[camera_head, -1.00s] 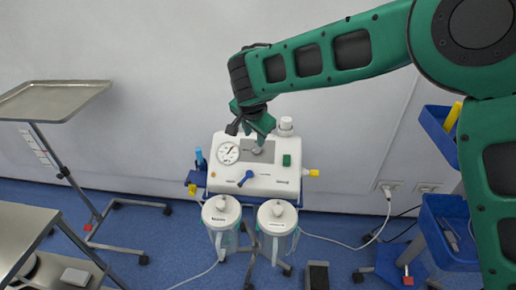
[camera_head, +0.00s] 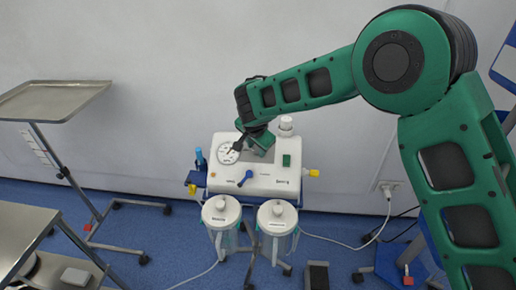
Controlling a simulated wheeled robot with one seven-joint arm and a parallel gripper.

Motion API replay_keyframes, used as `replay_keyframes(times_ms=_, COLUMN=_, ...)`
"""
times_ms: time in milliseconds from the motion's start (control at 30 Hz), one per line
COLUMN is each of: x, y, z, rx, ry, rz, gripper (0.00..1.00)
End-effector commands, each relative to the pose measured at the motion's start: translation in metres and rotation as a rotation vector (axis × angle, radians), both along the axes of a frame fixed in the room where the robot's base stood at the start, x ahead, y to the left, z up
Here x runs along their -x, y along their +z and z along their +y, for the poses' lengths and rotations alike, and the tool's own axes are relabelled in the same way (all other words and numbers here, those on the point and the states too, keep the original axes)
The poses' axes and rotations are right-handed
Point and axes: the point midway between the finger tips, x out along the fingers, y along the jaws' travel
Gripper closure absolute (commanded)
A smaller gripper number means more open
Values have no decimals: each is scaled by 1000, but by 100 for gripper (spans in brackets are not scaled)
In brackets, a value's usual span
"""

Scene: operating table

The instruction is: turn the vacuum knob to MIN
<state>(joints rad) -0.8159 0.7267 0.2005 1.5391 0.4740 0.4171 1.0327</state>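The white suction unit (camera_head: 270,183) stands against the wall, with a round gauge (camera_head: 228,153) at its upper left. A grey panel (camera_head: 262,157) lies right of the gauge; the knob seen there earlier is now covered by my gripper. A blue lever-like knob (camera_head: 245,177) sits lower on the front. Labels are too small to read, so MIN cannot be made out. My gripper (camera_head: 253,146) is over the grey panel, beside the gauge, pointing down. I cannot tell whether its fingers touch or enclose the knob.
Two lidded canisters (camera_head: 221,212) (camera_head: 277,217) stand in front of the unit. A green switch (camera_head: 286,160) and a yellow fitting (camera_head: 312,173) are at its right. A metal tray stand (camera_head: 52,100) is at the left, and a metal table (camera_head: 22,232) is at lower left.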

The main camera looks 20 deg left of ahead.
Motion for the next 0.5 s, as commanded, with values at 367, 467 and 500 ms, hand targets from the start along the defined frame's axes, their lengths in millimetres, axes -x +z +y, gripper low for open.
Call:
replay_keyframes(times_ms=367, x=0, y=0, z=0, rx=3, ry=4, rz=0, gripper=95)
replay_keyframes(times_ms=467, x=0, y=0, z=0, rx=12, ry=17, rz=-3, gripper=95)
replay_keyframes(times_ms=500, x=0, y=0, z=0, rx=18, ry=26, rz=-4, gripper=95)
